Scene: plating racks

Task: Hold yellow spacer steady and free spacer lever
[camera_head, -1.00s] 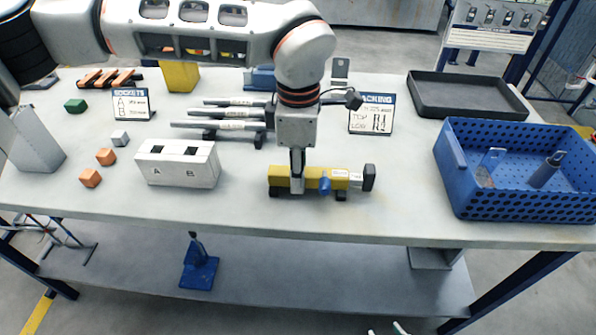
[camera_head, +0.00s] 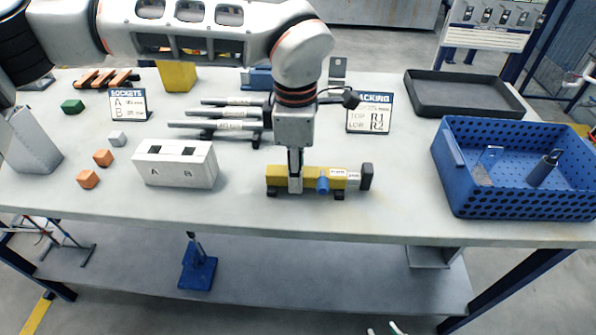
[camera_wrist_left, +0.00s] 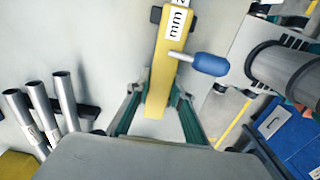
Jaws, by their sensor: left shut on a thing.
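The yellow spacer (camera_head: 325,173) is a bar lying across dark supports on the table, with a white label and a black end knob at its right. It also shows in the left wrist view (camera_wrist_left: 160,80). Its blue-handled lever (camera_head: 323,185) sticks out toward the front; the handle is clear in the left wrist view (camera_wrist_left: 210,64). My left gripper (camera_head: 295,185) points down and is shut on the spacer, left of the lever. My right gripper (camera_head: 385,328) shows only as two separated fingertips at the bottom edge, away from the spacer.
A white block marked A and B (camera_head: 176,170) stands left of the spacer. Grey tubes (camera_head: 225,113) lie on a rack behind. A blue perforated crate (camera_head: 515,195) and a black tray (camera_head: 462,100) are at right. The table front near the spacer is clear.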

